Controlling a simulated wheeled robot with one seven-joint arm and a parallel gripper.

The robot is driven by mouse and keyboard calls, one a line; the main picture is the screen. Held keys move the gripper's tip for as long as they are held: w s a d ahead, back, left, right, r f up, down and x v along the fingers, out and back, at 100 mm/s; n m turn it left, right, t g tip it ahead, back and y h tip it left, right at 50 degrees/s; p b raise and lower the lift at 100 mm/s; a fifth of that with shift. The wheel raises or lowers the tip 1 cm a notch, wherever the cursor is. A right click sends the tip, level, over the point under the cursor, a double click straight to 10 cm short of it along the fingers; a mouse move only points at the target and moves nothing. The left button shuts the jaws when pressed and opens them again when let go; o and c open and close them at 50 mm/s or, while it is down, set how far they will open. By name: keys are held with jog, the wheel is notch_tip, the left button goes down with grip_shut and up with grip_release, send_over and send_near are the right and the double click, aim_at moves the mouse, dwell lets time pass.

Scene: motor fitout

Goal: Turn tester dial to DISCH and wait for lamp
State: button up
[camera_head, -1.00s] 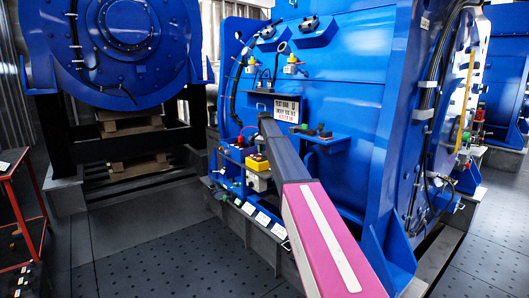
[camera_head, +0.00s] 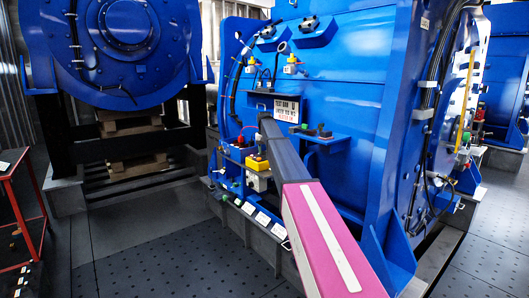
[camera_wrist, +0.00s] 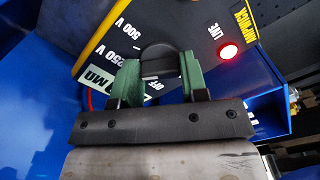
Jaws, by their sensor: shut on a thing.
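In the wrist view the tester face (camera_wrist: 190,40) is dark with a yellow rim, seen tilted and close. Its dial (camera_wrist: 155,62) is a dark round knob, between the green fingers of my gripper (camera_wrist: 157,76), which is shut on it. The labels 500 V, 250 V and OFF show around the dial; DISCH is not readable. A red lamp (camera_wrist: 228,51) glows beside the word LIVE. A pale display with MΩ (camera_wrist: 100,72) is partly hidden by the left finger. In the head view my arm hides the dial and fingertips.
The large blue motor housing (camera_head: 350,95) stands just behind the work area. A small blue shelf (camera_head: 322,140) carries small parts to the right of my arm. Another blue machine (camera_head: 125,50) stands at the back left, and a red trolley (camera_head: 20,205) at the left edge. Open floor (camera_head: 150,245) lies front left.

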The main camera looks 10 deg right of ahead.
jog(key=n, duration=0.6)
jog(key=shift+n, duration=0.3)
dwell(0.4)
jog(key=o, duration=0.9)
jog(key=shift+r, duration=0.15)
notch_tip(320, 180, up, 11)
jog(key=shift+f, duration=0.2)
